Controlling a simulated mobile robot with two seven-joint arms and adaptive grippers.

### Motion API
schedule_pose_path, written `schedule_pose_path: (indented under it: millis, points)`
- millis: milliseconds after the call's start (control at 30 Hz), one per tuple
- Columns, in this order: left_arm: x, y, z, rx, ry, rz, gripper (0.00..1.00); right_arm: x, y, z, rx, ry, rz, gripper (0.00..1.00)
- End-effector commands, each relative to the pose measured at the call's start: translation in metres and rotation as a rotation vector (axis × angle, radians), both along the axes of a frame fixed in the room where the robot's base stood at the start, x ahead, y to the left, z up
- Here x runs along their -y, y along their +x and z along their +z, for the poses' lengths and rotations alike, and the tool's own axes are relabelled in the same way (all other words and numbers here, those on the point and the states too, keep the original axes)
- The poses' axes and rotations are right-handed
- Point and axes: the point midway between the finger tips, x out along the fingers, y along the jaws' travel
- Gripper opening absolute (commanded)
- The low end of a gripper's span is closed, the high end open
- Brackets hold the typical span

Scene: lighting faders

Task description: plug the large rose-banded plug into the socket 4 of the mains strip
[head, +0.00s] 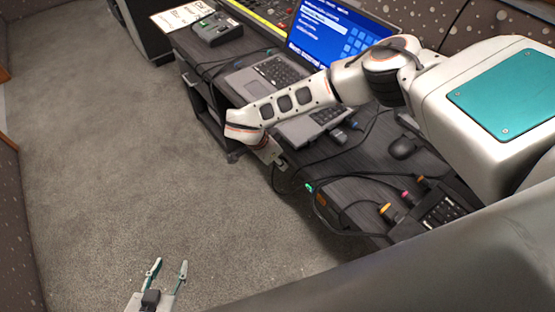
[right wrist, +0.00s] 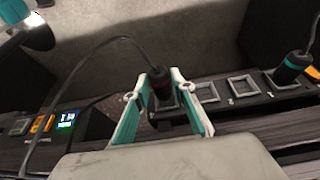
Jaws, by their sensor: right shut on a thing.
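In the right wrist view my right gripper (right wrist: 163,92) is shut on a dark plug (right wrist: 159,78) with a reddish band and a black cable running up from it. The plug is at the black mains strip (right wrist: 222,99), over its left part. I cannot tell whether it is seated or just above a socket. Several grey square sockets show to its right, such as one empty socket (right wrist: 242,87); the numbers are too small to read. In the head view the right gripper (head: 281,162) is small by the desk edge. My left gripper (head: 168,272) is open and empty above the carpet.
A teal-banded plug (right wrist: 292,66) stands in the strip at right. A loose cable arcs past the gripper. A laptop (head: 333,38), a mouse (head: 402,148) and cables crowd the desk. The carpet is clear.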

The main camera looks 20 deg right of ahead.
Motion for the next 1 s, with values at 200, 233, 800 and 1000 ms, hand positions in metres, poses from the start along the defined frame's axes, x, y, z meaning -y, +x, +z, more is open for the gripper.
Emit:
schedule_pose_path:
  millis: [200,233,800,1000]
  points:
    - [0.0004,0.0019,0.0047,0.006,-0.001,0.0,0.4,0.0,0.0005,0.0019,0.002,-0.001,-0.003,0.02]
    - [0.0005,0.002,0.005,0.007,-0.002,0.0,0.4,-0.0001,0.0005,0.0018,0.002,-0.001,-0.003,0.02]
    - [0.0009,0.0026,0.0067,0.009,-0.002,-0.001,0.4,0.0027,0.0017,0.002,0.002,-0.003,-0.002,0.02]
    - [0.0007,0.0023,0.0066,0.008,-0.001,-0.001,0.4,0.006,0.0032,0.0021,0.002,-0.003,-0.002,0.02]
